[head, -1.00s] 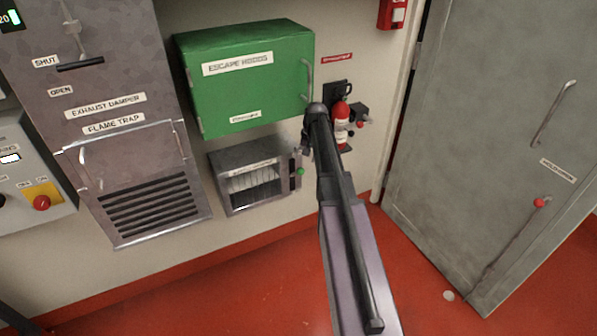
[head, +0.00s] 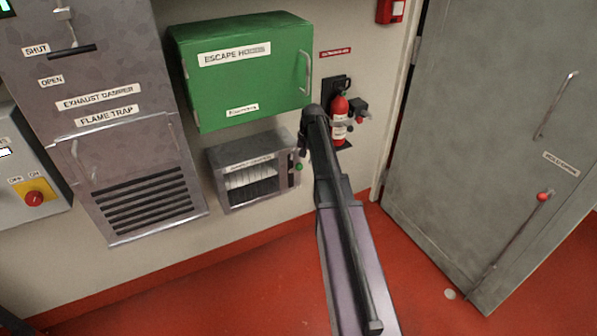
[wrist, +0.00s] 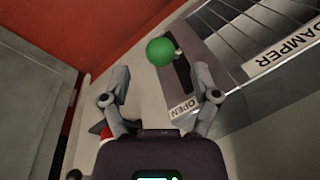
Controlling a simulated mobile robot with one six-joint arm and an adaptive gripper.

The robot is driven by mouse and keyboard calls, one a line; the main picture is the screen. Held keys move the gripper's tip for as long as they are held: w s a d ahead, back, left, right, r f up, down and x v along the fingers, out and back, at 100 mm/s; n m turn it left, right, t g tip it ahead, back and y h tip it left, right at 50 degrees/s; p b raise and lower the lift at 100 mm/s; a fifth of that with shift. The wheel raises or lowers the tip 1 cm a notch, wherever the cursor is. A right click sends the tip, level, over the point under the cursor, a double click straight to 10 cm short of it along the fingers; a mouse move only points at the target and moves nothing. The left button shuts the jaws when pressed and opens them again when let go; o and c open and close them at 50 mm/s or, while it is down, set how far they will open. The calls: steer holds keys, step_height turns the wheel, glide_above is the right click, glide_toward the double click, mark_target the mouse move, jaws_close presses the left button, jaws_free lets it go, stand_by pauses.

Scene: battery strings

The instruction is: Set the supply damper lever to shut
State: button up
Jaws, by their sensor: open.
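The supply damper is a grey louvred box (head: 213,190) low on the wall under the green cabinet. Its lever has a green ball knob (head: 299,167) at the box's right side. In the wrist view the green knob (wrist: 160,52) stands out from a dark slot, toward the end away from the OPEN label (wrist: 184,107). The DAMPER label (wrist: 285,52) is at upper right. My gripper (wrist: 161,82) is open and empty, its fingers pointing at the knob, which appears just beyond and between the tips. No contact shows. In the head view my arm mostly hides the gripper.
The green escape hoods cabinet (head: 240,85) hangs directly above the damper. A fire extinguisher (head: 339,118) is mounted just right of my arm. A grey door (head: 480,130) stands further right. The exhaust damper panel (head: 110,60) is at left. The red floor is clear.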

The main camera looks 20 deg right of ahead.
mark_target(300, 164)
steer(key=shift+w+a+f+b, duration=0.1)
steer(key=shift+a+f+b, duration=0.1)
steer(key=shift+f+b, duration=0.85)
steer(key=shift+w+a+f+b, duration=0.1)
steer(key=shift+a+f+b, duration=0.05)
steer(key=shift+f+b, duration=0.8)
steer(key=shift+f, duration=0.15)
jaws_close()
